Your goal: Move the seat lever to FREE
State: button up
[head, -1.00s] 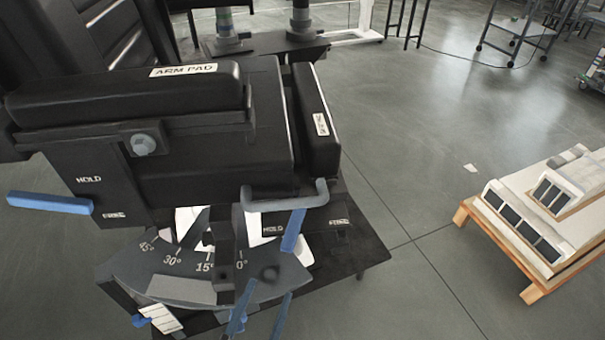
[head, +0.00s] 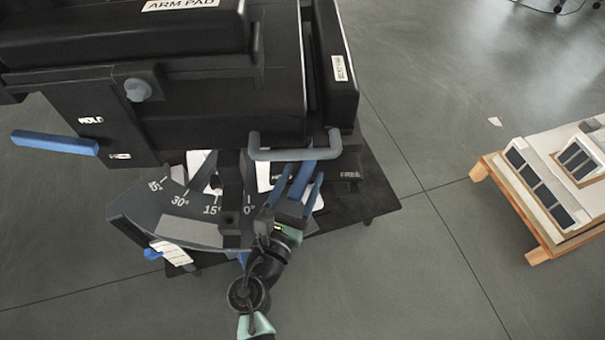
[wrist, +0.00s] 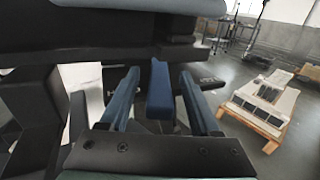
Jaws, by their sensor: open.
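The seat lever (head: 301,180) is a blue bar below the front of the black seat. It stands near the left, HOLD side of a dark plate whose FREE label (head: 350,174) shows to its right. My gripper (head: 302,172) is open, with one blue finger on each side of the lever. In the wrist view the lever (wrist: 160,95) stands between the two fingers (wrist: 159,78), with a gap visible on both sides. The HOLD label is mostly hidden behind the fingers and lever.
A grey U-shaped handle (head: 295,152) sits just above the lever. Another blue lever (head: 54,143) with HOLD and FREE labels is at the left, below the arm pad (head: 120,35). An angle scale (head: 180,215) lies left of my gripper. A wooden pallet (head: 535,250) stands right; floor between is clear.

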jog(key=shift+w+d, duration=0.2)
jog(key=shift+w, duration=0.3)
grip_shut()
dwell(1.2)
